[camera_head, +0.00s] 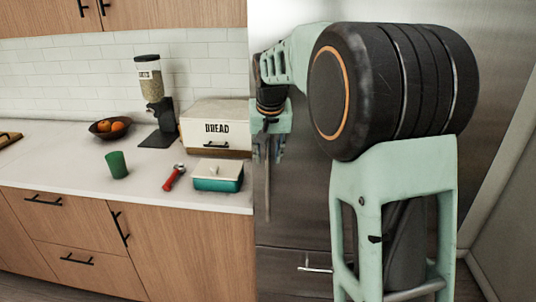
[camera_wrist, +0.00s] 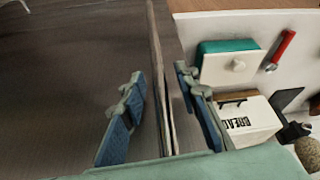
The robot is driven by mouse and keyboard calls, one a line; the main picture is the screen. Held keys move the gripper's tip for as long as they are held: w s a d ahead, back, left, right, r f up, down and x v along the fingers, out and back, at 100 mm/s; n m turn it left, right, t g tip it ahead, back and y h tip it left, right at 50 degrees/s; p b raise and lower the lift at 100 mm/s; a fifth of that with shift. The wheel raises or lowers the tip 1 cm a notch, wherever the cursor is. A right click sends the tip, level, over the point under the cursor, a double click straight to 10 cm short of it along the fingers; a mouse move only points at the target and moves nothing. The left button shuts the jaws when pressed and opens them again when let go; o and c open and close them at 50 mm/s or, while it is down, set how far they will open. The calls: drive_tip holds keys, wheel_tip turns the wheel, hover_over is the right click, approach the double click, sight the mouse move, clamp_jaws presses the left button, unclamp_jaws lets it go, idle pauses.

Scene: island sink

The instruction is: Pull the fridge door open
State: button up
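The stainless steel fridge (camera_head: 305,205) stands right of the counter in the head view, largely hidden behind my arm. A thin vertical handle (camera_head: 267,190) runs down near its left edge. My gripper (camera_head: 268,128) is at the upper part of this handle. In the wrist view, the dark fridge door (camera_wrist: 70,70) fills the left side and the handle (camera_wrist: 158,60) runs between the two blue fingers. My gripper (camera_wrist: 160,72) is open there, with a visible gap between each finger and the handle. Whether either finger touches it is hidden lower down.
Left of the fridge, the white counter (camera_head: 60,170) holds a bread box (camera_head: 215,128), a teal dish (camera_head: 218,178), a red-handled tool (camera_head: 174,177), a green cup (camera_head: 117,165), a dispenser (camera_head: 155,100) and a fruit bowl (camera_head: 108,130). A lower fridge handle (camera_head: 314,268) shows below.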

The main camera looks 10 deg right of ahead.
clamp_jaws()
idle(0.3)
drive_tip(key=shift+s, duration=0.1)
